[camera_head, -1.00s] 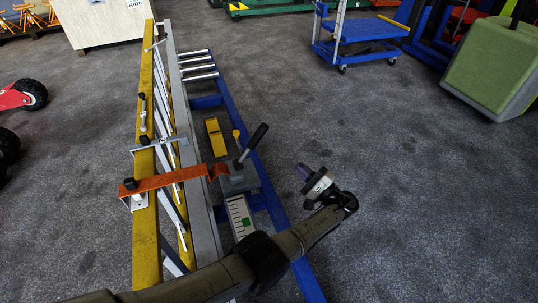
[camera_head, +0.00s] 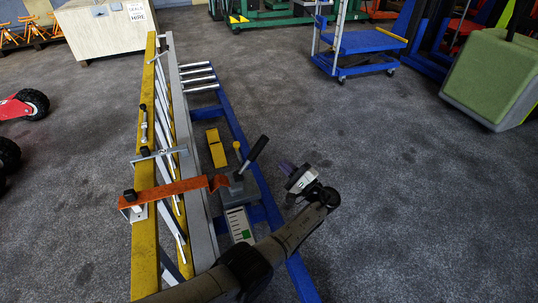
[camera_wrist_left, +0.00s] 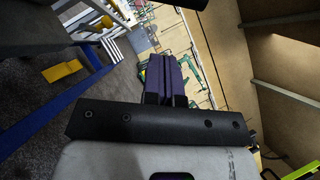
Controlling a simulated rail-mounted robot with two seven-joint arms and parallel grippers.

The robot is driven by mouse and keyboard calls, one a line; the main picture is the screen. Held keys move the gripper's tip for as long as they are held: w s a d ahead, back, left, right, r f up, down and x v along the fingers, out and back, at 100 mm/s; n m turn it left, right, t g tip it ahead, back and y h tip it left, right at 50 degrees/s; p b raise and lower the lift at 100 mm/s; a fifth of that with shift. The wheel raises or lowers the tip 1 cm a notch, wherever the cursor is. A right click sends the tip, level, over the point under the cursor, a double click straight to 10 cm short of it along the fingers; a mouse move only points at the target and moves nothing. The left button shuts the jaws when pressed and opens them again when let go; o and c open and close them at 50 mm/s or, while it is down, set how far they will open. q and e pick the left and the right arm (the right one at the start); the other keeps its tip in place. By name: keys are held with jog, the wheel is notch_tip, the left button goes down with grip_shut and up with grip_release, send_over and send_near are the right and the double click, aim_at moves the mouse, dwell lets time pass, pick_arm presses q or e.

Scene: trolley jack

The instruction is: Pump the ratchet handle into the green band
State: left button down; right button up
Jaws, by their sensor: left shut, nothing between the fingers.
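The ratchet handle (camera_head: 258,149) has a black grip and stands tilted up to the right from a grey base (camera_head: 237,190) on the blue frame. A white scale plate (camera_head: 236,219) with tick marks and a green band (camera_head: 246,234) lies in front of the base. My left gripper (camera_head: 287,167), with purple fingers, is shut and empty just right of the handle, apart from it. Its shut fingers also show in the left wrist view (camera_wrist_left: 165,78). I see no pointer clearly on the scale. My right gripper is not in view.
A yellow ladder-like rail (camera_head: 146,240) with an orange clamp bar (camera_head: 170,191) runs along the left. A yellow block (camera_head: 216,148) and a yellow knob (camera_head: 237,147) are close to the handle. A blue trolley (camera_head: 358,42) stands behind. The carpet to the right is clear.

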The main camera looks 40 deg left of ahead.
aim_at(253, 156)
pick_arm(q)
jog(key=s+a+r, duration=0.2)
jog(key=a+r, duration=0.1)
jog(key=a, duration=0.2)
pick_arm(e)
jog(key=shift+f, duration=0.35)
pick_arm(q)
jog(key=shift+s+r, duration=0.15)
jog(key=shift+s, duration=0.05)
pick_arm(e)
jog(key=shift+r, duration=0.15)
